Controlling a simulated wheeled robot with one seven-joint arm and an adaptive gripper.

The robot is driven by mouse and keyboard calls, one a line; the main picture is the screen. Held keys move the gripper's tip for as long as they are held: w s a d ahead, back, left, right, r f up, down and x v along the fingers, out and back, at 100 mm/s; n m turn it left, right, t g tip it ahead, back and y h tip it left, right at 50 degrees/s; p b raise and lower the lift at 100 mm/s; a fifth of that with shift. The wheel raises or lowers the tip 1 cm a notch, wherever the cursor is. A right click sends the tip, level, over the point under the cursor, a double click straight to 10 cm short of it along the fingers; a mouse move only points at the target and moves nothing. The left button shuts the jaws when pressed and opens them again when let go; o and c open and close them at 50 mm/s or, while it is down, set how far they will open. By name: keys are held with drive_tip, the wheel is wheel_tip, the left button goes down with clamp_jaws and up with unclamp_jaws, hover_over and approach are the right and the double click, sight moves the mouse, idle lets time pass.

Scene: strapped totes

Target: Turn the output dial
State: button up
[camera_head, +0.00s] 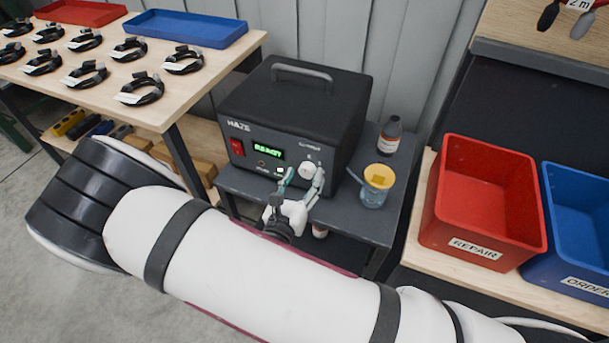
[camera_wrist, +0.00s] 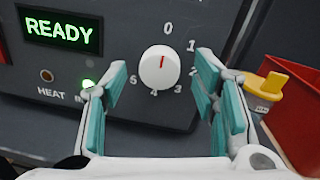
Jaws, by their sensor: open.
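The output dial (camera_head: 307,170) is a round white knob on the front of the black HAZE machine (camera_head: 295,105). In the wrist view the dial (camera_wrist: 160,68) has a red line pointing up, at about the 0 of its number ring. My gripper (camera_head: 302,185) is open in front of the panel. In the wrist view my gripper (camera_wrist: 161,85) has one teal-padded finger on each side of the dial, with gaps to both. How far the tips are from the panel is hard to tell. The left finger covers part of the ring's lower left.
A green display (camera_wrist: 60,31) reads READY, with a lit green light (camera_wrist: 88,84) below. The machine stands on a dark grey table (camera_head: 343,213) with a brown bottle (camera_head: 388,136) and a yellow-topped jar (camera_head: 376,185) at right. A red REPAIR bin (camera_head: 485,200) stands further right.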

drive_tip(key=shift+w+d, duration=0.15)
drive_tip(key=shift+w, duration=0.45)
drive_tip(key=c, duration=1.2)
drive_tip(key=shift+o, duration=0.2)
